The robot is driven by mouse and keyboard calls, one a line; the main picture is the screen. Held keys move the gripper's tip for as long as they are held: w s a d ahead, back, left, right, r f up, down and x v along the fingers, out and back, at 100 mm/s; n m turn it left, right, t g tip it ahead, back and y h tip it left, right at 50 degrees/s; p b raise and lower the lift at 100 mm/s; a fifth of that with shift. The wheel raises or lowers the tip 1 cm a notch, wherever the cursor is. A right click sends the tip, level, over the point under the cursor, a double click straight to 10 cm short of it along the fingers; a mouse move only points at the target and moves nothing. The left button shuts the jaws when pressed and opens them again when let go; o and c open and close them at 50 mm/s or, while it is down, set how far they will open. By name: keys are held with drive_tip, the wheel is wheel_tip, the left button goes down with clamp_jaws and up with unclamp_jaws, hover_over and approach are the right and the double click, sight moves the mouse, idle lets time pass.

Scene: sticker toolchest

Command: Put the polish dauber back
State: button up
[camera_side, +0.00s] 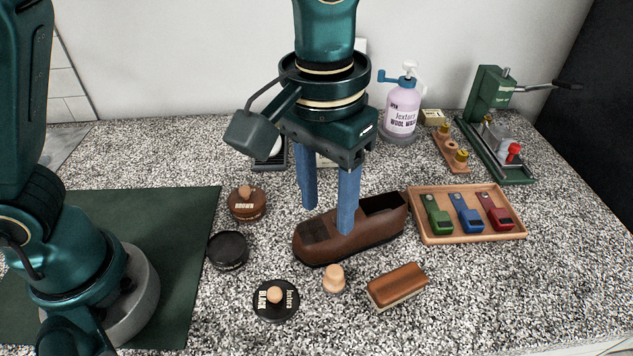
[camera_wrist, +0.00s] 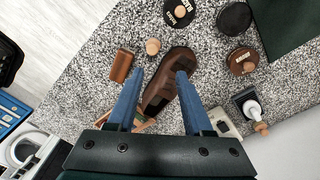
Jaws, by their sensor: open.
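A small pale wooden knob-shaped piece, which looks like the dauber (camera_side: 334,279), stands on the counter in front of the brown shoe (camera_side: 318,243). It also shows in the wrist view (camera_wrist: 153,46), beyond my fingertips. A black tin with a wooden knob (camera_side: 276,300), labelled BLACK, is to its left. A brown tin with a similar knob (camera_side: 247,203), labelled BROWN, is farther back, and a plain dark round tin (camera_side: 228,250) lies between them. My gripper (camera_side: 327,218) is open and empty, pointing down over the shoe. Whether the fingers touch the shoe is unclear.
A wooden brush (camera_side: 397,287) lies right of the dauber. A wooden tray (camera_side: 470,238) with green, blue and red items is farther right. A wool wash bottle (camera_side: 402,110) and a green press (camera_side: 490,95) stand at the back. A dark green mat (camera_side: 180,290) is at left.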

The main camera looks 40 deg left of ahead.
drive_tip(key=s+a+r+t, duration=0.1)
drive_tip(key=s+a, duration=0.3)
drive_tip(key=a, duration=0.4)
drive_tip(key=s+a+r+t, duration=0.1)
drive_tip(key=s+a+t, duration=0.3)
drive_tip(key=a, duration=0.3)
drive_tip(key=shift+a, duration=0.4)
